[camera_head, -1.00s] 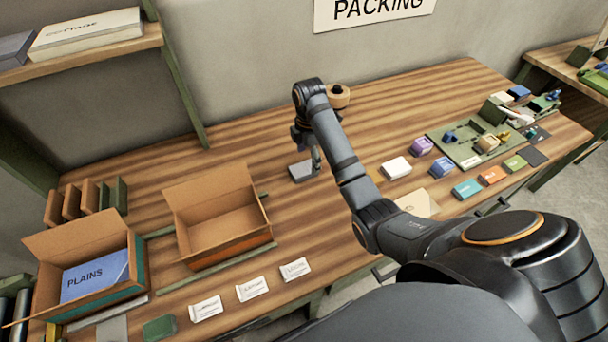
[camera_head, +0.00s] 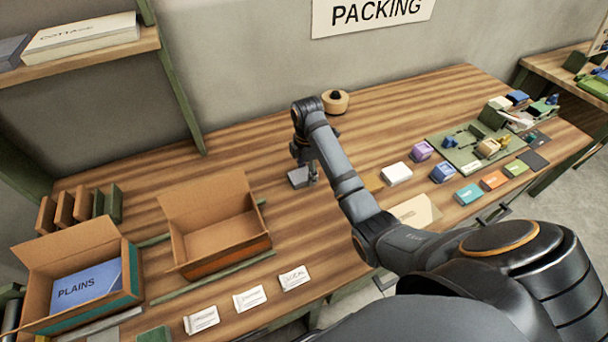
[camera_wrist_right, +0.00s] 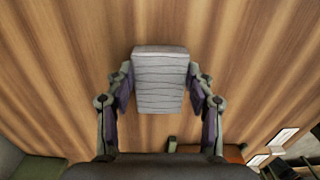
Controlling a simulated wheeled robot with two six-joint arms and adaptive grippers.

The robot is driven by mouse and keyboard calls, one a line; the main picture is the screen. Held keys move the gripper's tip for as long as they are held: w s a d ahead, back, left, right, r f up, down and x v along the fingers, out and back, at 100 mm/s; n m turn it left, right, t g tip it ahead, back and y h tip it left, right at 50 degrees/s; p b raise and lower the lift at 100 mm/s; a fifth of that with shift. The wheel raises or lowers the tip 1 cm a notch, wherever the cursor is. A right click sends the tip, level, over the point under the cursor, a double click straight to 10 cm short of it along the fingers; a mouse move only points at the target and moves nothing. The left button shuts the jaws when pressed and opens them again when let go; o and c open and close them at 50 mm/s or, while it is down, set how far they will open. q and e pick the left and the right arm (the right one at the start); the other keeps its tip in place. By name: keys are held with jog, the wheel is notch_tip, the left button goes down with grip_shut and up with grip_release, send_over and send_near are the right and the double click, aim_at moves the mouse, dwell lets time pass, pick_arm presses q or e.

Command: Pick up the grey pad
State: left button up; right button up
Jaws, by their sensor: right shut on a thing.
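The grey pad (camera_head: 298,177) is in the head view near the middle of the table, just right of the open carton. In the right wrist view the pad (camera_wrist_right: 160,80) shows as a grey block with lined layers, between the two fingers. My right gripper (camera_head: 311,172) is at the pad, partly hidden by its own arm. In the wrist view the right gripper (camera_wrist_right: 160,88) is shut on the pad, one finger against each side. Whether the pad touches the table is hard to tell. My left gripper is not in view.
An open empty carton (camera_head: 183,204) stands left of the pad. Another carton (camera_head: 131,266) holding a blue PLAINS packet is farther left. White cards (camera_head: 249,298) lie along the front edge. A round wooden item (camera_head: 335,101) sits behind my arm. Small coloured blocks (camera_head: 468,194) lie at right.

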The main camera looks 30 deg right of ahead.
aim_at(306, 173)
jog(key=shift+r, duration=0.45)
notch_tip(306, 173, up, 3)
jog(key=shift+f+p, duration=0.1)
jog(key=shift+p, duration=0.6)
jog(key=s+a+r+p, duration=0.6)
jog(key=s+r+p, duration=0.3)
jog(key=s+p, duration=0.3)
jog(key=p, duration=0.2)
jog(key=shift+s+r+p, duration=0.15)
jog(key=shift+s+p, duration=0.15)
jog(key=shift+p, duration=0.05)
